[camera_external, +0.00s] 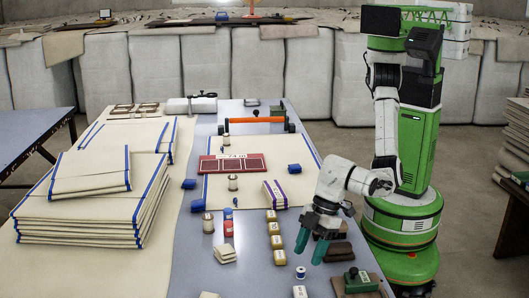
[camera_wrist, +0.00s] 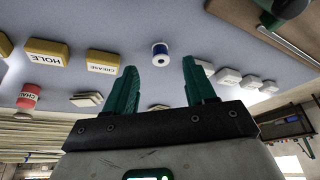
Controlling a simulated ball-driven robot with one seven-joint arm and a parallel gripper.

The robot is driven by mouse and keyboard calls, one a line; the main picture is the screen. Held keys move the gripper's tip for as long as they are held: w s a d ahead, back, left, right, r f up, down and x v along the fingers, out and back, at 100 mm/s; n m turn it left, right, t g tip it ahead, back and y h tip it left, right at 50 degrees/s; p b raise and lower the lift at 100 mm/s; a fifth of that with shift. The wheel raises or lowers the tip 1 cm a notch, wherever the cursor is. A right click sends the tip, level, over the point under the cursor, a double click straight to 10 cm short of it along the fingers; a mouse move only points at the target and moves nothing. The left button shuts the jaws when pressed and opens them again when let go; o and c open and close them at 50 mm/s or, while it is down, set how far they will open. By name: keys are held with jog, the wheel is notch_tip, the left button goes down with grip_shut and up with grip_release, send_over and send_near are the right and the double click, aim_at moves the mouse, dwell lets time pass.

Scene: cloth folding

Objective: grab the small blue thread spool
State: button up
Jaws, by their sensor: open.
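The small blue thread spool (camera_wrist: 160,50) has white ends and a blue winding; it stands between and beyond my fingertips in the wrist view. In the external view the spool (camera_external: 300,272) stands on the grey table near the front, just below and left of my fingertips. My gripper (camera_external: 310,253) has two green fingers pointing down above the table. My gripper also shows in the wrist view (camera_wrist: 159,68), with its fingers wide apart and nothing between them. A gap shows between the fingertips and the spool.
Yellow labelled blocks (camera_external: 275,242) form a row left of my gripper. Brown blocks (camera_external: 340,251) and a green-topped tool (camera_external: 362,280) lie to the right. Stacked cloth (camera_external: 95,215) fills the left side. Several white pieces (camera_wrist: 229,76) lie right of the spool in the wrist view.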

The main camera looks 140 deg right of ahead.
aim_at(299, 275)
jog(key=b+x, duration=0.1)
jog(key=x, duration=0.3)
jog(key=shift+w+f, duration=0.25)
jog(key=shift+f, duration=0.05)
jog(key=shift+c, duration=0.5)
grip_shut()
jog(key=shift+r, duration=0.1)
